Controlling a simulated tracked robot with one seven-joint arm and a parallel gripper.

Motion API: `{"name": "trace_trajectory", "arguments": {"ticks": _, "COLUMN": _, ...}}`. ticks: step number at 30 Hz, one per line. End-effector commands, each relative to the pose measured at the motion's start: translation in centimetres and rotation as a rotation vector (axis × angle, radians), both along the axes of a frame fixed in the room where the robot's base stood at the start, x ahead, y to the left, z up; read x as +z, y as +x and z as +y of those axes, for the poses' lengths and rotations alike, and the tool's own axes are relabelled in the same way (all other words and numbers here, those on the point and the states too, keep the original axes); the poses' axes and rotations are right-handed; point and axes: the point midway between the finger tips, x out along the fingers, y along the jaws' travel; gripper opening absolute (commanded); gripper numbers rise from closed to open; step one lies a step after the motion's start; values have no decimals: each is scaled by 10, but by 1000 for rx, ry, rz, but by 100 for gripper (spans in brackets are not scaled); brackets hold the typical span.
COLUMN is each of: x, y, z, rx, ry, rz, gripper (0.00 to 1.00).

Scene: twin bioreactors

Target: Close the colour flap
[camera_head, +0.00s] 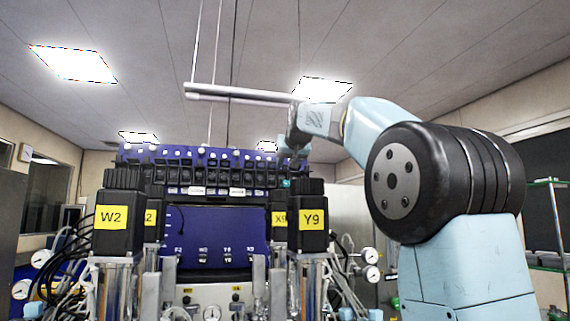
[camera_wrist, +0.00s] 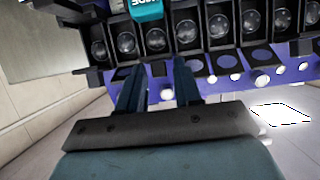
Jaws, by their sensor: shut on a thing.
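The purple-blue unit (camera_head: 210,160) stands ahead with a row of black modules along its upper front. A teal label (camera_wrist: 146,9), its lettering upside down, sits above my fingers in the wrist view. My gripper (camera_wrist: 157,78) reaches the row's edge at the right end. Its two fingers stand apart, either side of a small dark tab (camera_wrist: 158,68), and are shut on it. I take this tab for the colour flap. In the head view my gripper (camera_head: 290,148) is small at the unit's upper right, and the flap cannot be made out. The flap's exact tilt is unclear.
Black boxes labelled W2 (camera_head: 110,218) and Y9 (camera_head: 312,217) stand in front of the unit on metal columns. Round lenses (camera_wrist: 219,26) and similar dark tabs lie close beside my fingers. Cables and gauges (camera_head: 370,256) flank the unit.

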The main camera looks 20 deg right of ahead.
Motion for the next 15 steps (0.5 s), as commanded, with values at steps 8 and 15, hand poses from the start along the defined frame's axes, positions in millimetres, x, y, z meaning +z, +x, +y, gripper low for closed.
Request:
{"name": "trace_trajectory", "arguments": {"ticks": 8, "x": -2, "y": -2, "z": -1, "rx": -1, "ry": 1, "rz": -56, "gripper": 4}}
{"name": "trace_trajectory", "arguments": {"ticks": 15, "x": -6, "y": -3, "z": -1, "rx": -2, "ry": -1, "rz": -173, "gripper": 4}}
